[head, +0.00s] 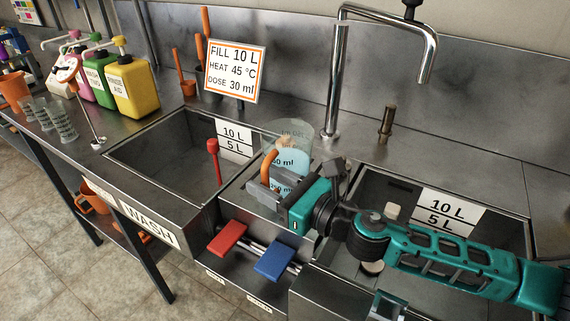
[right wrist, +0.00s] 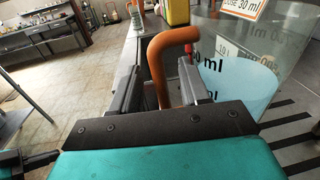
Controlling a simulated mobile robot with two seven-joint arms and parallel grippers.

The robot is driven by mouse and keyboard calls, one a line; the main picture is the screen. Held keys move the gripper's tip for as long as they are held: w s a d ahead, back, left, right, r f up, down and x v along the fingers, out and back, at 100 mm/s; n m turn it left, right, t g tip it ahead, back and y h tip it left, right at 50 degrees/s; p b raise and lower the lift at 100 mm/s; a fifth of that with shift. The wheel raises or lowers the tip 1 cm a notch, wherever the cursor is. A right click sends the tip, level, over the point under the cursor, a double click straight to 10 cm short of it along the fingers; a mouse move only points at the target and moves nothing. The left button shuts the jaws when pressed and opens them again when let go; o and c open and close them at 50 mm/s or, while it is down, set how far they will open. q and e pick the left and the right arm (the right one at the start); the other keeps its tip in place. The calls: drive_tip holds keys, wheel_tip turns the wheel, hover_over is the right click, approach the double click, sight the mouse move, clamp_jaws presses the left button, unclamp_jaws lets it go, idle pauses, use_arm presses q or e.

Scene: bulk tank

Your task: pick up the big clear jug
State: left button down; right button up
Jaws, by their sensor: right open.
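The big clear jug (head: 296,134) stands upright on the steel ledge between the two sinks, with printed ml marks and pale blue in its lower part. Its orange handle (head: 266,166) faces my right gripper (head: 271,184). In the right wrist view, the handle (right wrist: 158,62) stands between the two fingers of my right gripper (right wrist: 160,88), which are open on either side of it. The clear jug wall (right wrist: 290,45) is just beyond the right-hand finger. The gripper partly hides the jug's lower part in the head view. My left gripper is not in view.
The left sink (head: 165,150) holds a red-handled item (head: 213,160). A tall faucet (head: 333,80) rises behind the ledge. A dosing sign (head: 234,71) and yellow jug (head: 132,88) stand left. Red (head: 227,237) and blue (head: 275,258) pedals are below.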

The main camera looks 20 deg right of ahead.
drive_tip(key=shift+x, duration=1.35)
clamp_jaws()
idle(0.3)
drive_tip(key=shift+r, duration=0.1)
